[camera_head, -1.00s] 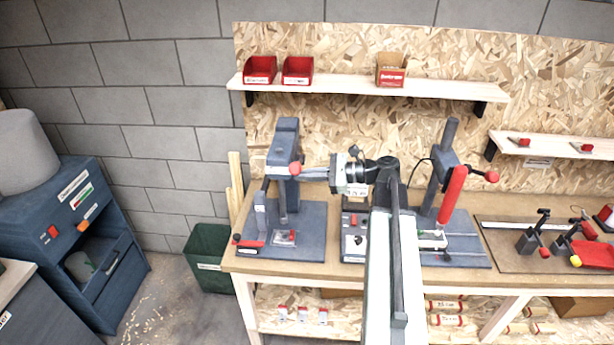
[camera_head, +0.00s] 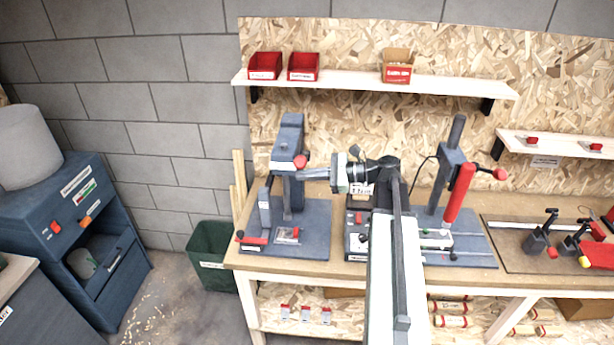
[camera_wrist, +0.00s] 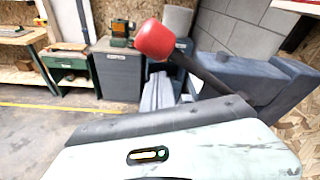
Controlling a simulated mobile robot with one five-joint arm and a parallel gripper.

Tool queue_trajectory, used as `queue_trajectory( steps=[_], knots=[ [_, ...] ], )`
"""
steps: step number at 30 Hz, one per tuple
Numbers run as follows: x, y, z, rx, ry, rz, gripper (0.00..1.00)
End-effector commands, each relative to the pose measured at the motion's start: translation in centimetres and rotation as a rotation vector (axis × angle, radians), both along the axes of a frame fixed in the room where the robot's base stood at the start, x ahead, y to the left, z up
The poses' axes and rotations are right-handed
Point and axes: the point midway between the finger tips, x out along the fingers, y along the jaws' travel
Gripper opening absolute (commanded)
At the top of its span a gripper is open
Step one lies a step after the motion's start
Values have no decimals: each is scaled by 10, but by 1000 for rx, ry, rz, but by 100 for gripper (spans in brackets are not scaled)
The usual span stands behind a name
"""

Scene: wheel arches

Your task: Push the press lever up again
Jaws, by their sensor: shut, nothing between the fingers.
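The press (camera_head: 292,142) is a blue-grey arbor press at the left end of the workbench. In the wrist view my pale gripper housing covers the bottom, and the fingertips are not clear.
A second press with a red handle (camera_head: 459,193) stands to the right on the workbench (camera_head: 345,270). A small control box (camera_head: 357,240) stands between them. A shelf (camera_head: 370,83) with red bins hangs above. A green bin (camera_head: 210,245) stands on the floor at left.

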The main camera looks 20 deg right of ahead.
Motion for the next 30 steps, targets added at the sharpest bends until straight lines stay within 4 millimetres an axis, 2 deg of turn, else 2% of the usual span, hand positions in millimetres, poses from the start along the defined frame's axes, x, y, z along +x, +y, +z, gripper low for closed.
queue_trajectory(
  steps=[1, 3, 9, 13, 19, 30],
  knots=[
    [3, -2, -26, -2, 3, 0, 0],
    [-9, -20, -5, -3, 3, -6, 0],
    [-34, -60, 4, -5, 4, -7, 0],
    [-45, -77, 7, -5, 4, -6, 0],
    [-52, -86, 8, -5, 4, -3, 0],
    [-52, -85, 8, -5, 4, -2, 0]
  ],
)
